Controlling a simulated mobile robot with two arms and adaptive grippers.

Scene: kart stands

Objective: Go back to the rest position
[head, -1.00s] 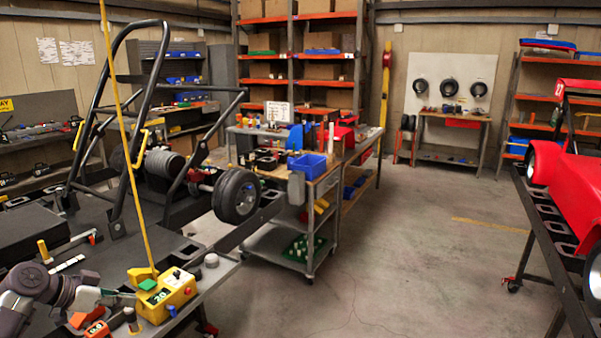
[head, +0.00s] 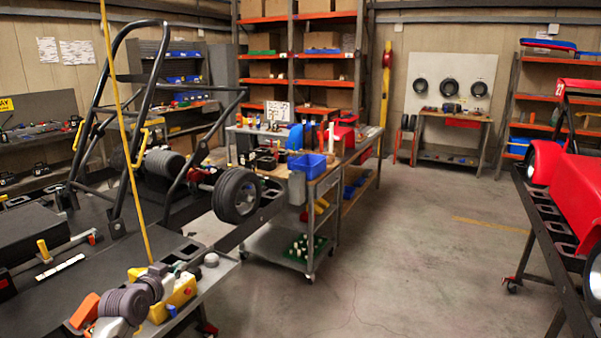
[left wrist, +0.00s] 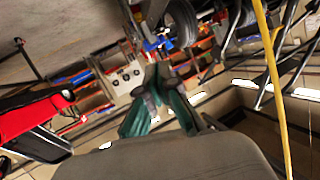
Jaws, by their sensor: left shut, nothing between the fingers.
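My left arm comes in from the lower left in the head view, and my left gripper (head: 178,268) is in front of the yellow control box (head: 180,297), partly covering it. The gripper is shut and empty. Whether it touches the box I cannot tell. In the left wrist view, the gripper's dark green fingers (left wrist: 160,85) show against the tilted workshop, with nothing held between them. My right gripper is in neither view.
A yellow cable (head: 125,130) hangs down to the box. A black kart frame (head: 140,85) with a wheel (head: 237,195) stands behind. A cart holds a blue bin (head: 307,166). A red kart (head: 573,190) stands at the right. The floor (head: 400,250) between is clear.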

